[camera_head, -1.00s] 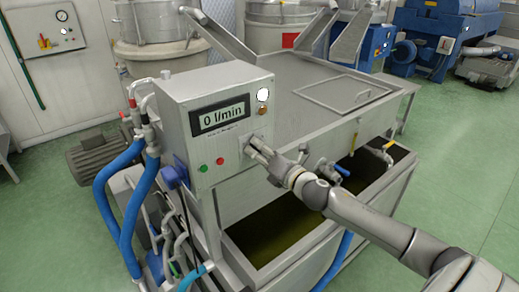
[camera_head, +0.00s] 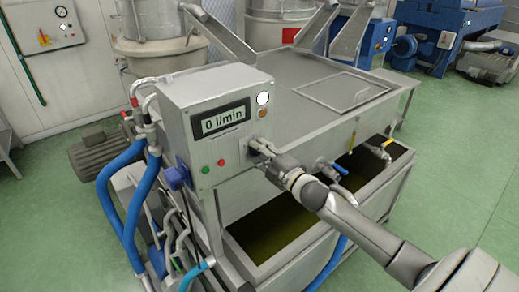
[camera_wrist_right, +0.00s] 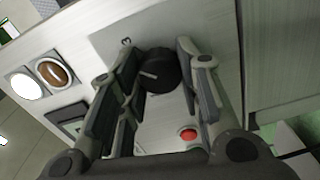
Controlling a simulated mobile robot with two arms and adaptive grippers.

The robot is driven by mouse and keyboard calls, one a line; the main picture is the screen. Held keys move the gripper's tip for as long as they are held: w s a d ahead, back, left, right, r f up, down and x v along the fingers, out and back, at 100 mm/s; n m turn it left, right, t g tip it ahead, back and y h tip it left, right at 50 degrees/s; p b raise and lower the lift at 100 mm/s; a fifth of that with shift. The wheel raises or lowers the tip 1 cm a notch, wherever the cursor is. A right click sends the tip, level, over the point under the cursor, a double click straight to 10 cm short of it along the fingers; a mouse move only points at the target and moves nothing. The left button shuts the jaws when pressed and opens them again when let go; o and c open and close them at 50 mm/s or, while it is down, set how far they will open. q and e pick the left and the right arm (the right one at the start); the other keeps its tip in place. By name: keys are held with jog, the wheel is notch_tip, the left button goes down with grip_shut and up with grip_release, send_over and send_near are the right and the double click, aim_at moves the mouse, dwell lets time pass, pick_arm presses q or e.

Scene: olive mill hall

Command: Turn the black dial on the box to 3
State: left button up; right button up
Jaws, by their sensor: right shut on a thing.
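The grey box (camera_head: 180,100) has a display (camera_head: 221,118) that reads 0 l/min. My right gripper (camera_head: 256,146) is at the right part of its front face and hides the dial there. In the right wrist view, the black dial (camera_wrist_right: 162,72) sits between the two fingers of my right gripper (camera_wrist_right: 158,62), which is shut on it. A short white mark on the dial points toward the left of the picture. A printed 3 (camera_wrist_right: 126,42) stands up and left of the dial. My left gripper is not in view.
A red button (camera_wrist_right: 188,134) is close to the right finger in the wrist view. A green button (camera_head: 204,168) and a white round lamp (camera_head: 263,98) are on the box face. A steel tank (camera_head: 325,90) stands to the right, with blue hoses (camera_head: 110,200) left.

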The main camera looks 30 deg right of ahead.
jog(key=shift+m+p, duration=0.5)
jog(key=shift+m, duration=1.1)
jog(key=o, duration=1.1)
jog(key=shift+c, duration=0.2)
jog(key=shift+s, duration=0.15)
jog(key=s, duration=1.1)
jog(key=shift+s+d, duration=0.4)
jog(key=shift+d, duration=0.05)
